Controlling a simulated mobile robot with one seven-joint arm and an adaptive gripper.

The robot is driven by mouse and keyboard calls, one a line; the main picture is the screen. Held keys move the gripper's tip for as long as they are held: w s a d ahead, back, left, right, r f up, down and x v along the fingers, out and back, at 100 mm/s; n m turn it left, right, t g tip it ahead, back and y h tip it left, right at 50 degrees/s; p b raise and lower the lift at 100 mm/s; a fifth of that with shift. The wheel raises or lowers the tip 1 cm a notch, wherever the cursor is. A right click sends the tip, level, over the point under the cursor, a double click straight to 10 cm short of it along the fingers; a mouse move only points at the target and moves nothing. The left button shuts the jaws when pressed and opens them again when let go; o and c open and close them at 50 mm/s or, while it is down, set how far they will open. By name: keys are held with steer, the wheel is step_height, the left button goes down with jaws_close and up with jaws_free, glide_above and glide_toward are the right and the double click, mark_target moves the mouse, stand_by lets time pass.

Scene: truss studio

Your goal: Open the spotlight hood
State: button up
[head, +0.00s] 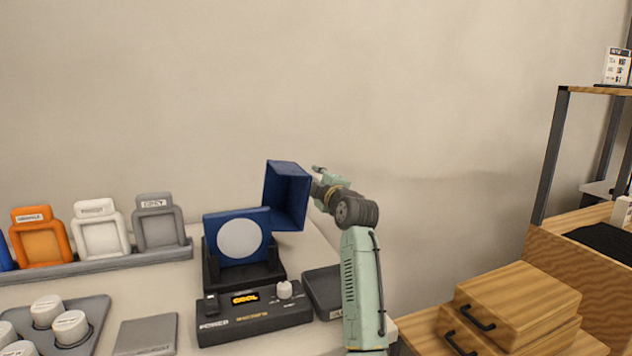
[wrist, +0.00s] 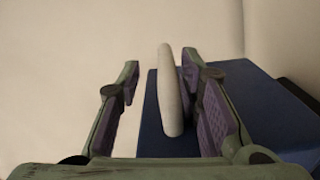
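The spotlight (head: 212,228) is a blue box with a pale round lens (head: 240,242), seated in a dark base on the table. Its blue hood (head: 287,195) stands swung out to the right, leaving the lens uncovered. In the wrist view the hood's blue surface (wrist: 265,105) lies behind and right of the fingers. A pale upright bar (wrist: 169,95), apparently the hood's handle, stands between the fingers, nearer the right one. My gripper (head: 325,178) is at the hood's right side. In the wrist view my gripper (wrist: 164,80) is open, with gaps beside the bar.
A dark control box (head: 255,318) with a lit display stands in front of the spotlight. A grey rack (head: 110,263) holds coloured framed cards at left. White cylinders sit on a grey tray (head: 95,330). Wooden drawers (head: 520,305) and a shelf stand at right.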

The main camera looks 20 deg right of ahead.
steer(key=s, duration=1.2)
